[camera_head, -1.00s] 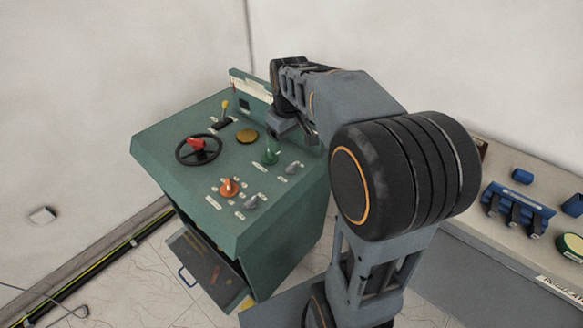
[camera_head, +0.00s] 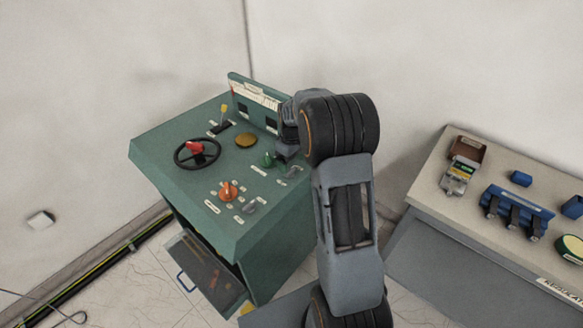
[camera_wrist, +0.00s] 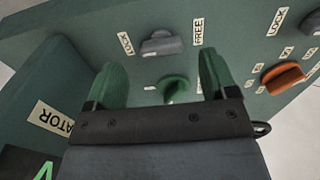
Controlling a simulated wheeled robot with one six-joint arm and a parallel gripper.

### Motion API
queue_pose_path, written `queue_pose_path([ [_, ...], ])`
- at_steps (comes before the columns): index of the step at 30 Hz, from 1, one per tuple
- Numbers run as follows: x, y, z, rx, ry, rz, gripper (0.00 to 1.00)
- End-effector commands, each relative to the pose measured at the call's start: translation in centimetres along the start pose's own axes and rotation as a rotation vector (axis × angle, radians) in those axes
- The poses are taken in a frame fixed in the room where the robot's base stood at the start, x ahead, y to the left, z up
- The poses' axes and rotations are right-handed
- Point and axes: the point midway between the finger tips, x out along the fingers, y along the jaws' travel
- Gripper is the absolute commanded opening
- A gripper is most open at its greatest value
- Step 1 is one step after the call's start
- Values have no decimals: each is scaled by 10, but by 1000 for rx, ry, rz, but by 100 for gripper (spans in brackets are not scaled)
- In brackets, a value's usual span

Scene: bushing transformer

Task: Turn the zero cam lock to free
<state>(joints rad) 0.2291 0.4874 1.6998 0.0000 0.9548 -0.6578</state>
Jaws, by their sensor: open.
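A small grey lock knob (camera_wrist: 162,44) sits on the green panel between a LOCK label on its left and a FREE label on its right in the wrist view. I cannot tell which label it points to. In the head view it shows (camera_head: 293,172) near the panel's right edge. My gripper (camera_wrist: 161,60) is open and empty, its two green fingers over the panel. A green knob (camera_wrist: 174,88) shows between the fingers, with the grey knob just beyond the fingertips. In the head view my gripper is mostly hidden by the arm.
The green knob (camera_head: 268,160) and orange knob (camera_head: 228,191) are close by, with a second grey knob (camera_head: 250,205) near the orange one. A black handwheel (camera_head: 198,153), a brass disc (camera_head: 246,140) and a yellow-tipped lever (camera_head: 224,110) stand farther left. A bench (camera_head: 420,190) is at right.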

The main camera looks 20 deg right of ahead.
Motion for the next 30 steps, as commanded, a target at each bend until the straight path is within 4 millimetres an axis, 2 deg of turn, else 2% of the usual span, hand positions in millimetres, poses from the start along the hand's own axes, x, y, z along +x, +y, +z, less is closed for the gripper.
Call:
queue_pose_path([
  [3, 17, -1, 1, 0, -3, -2, 79],
  [9, 34, 0, 0, 0, -1, -1, 79],
  [22, 41, 0, 0, 0, 1, 0, 79],
  [30, 40, 0, 0, 0, 1, 0, 53],
])
